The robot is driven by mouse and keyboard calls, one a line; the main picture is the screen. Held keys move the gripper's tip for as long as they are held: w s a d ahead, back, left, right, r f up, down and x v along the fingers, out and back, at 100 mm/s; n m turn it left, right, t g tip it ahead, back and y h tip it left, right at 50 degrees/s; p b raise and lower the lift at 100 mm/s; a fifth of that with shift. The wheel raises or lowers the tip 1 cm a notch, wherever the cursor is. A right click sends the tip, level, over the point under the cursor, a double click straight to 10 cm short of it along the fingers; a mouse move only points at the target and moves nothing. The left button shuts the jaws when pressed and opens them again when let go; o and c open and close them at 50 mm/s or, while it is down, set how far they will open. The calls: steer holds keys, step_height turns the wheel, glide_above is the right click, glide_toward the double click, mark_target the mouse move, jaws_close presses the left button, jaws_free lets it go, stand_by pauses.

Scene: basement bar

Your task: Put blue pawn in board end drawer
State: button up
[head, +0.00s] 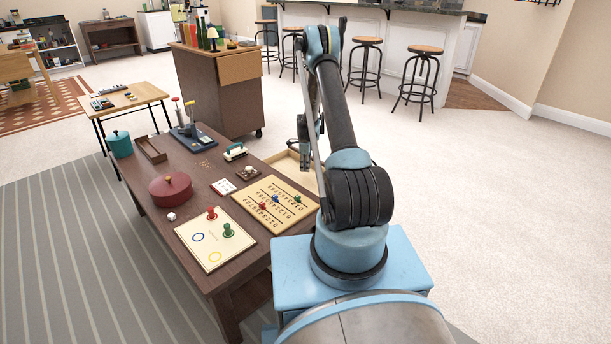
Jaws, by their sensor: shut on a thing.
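My gripper (305,158) is small and dark, partly behind my own arm, over or beside the open pale wooden drawer (280,162) at the table's far right side. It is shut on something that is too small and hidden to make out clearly. The cream ring board (203,251) at the table's near end holds a red pawn (211,214) and a green pawn (228,230). Its blue ring (198,237) and yellow ring (215,256) are empty. No blue pawn shows on this board.
A yellow number board (284,216) with small red, blue and green pegs lies beside the ring board. A brown cabinet (222,95) stands behind.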

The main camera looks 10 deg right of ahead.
steer(key=shift+f, duration=1.95)
steer(key=o, duration=0.7)
steer(key=shift+f, duration=0.1)
steer(key=shift+o, duration=0.2)
